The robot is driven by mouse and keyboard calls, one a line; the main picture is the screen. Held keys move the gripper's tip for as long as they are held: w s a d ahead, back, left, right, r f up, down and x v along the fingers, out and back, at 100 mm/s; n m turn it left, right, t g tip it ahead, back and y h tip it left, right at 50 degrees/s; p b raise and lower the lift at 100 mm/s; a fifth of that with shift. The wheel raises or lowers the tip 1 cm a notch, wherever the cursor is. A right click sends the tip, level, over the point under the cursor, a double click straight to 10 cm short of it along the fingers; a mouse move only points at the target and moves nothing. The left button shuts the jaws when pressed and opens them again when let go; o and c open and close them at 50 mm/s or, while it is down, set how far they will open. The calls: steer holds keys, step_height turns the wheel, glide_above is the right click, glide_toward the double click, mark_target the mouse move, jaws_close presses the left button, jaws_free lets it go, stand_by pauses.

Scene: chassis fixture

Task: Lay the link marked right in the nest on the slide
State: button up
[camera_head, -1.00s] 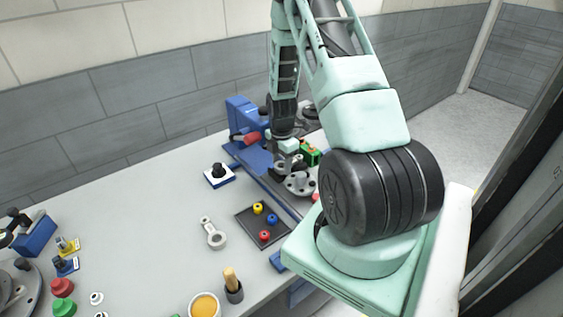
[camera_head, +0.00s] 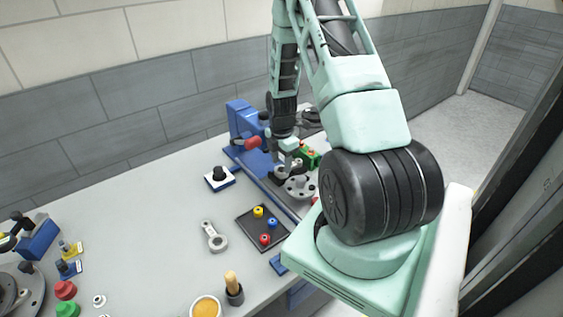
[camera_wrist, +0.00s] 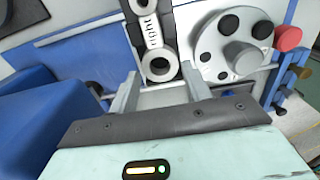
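The link marked right (camera_wrist: 149,30) shows in the wrist view, with its lettered white shank and round ringed end. It lies on a dark nest (camera_wrist: 168,18) on the blue slide, its ring end toward my gripper (camera_wrist: 160,74). My gripper's two fingers are spread either side of the ring end and look clear of it. In the head view my gripper (camera_head: 285,168) is over the slide, and the link there is hidden or too small to tell. A second grey link (camera_head: 215,238) lies on the table, its marking unreadable.
A grey round plate (camera_wrist: 225,45) with black holes stands right beside the nest.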

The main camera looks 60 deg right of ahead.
steer(key=shift+r, duration=0.5)
steer(key=o, duration=0.6)
steer(key=shift+c, duration=0.2)
step_height(320, 180, up, 4)
steer(key=p, duration=0.3)
steer(key=shift+r+p, duration=0.25)
steer(key=shift+p, duration=0.05)
steer(key=shift+s, duration=0.1)
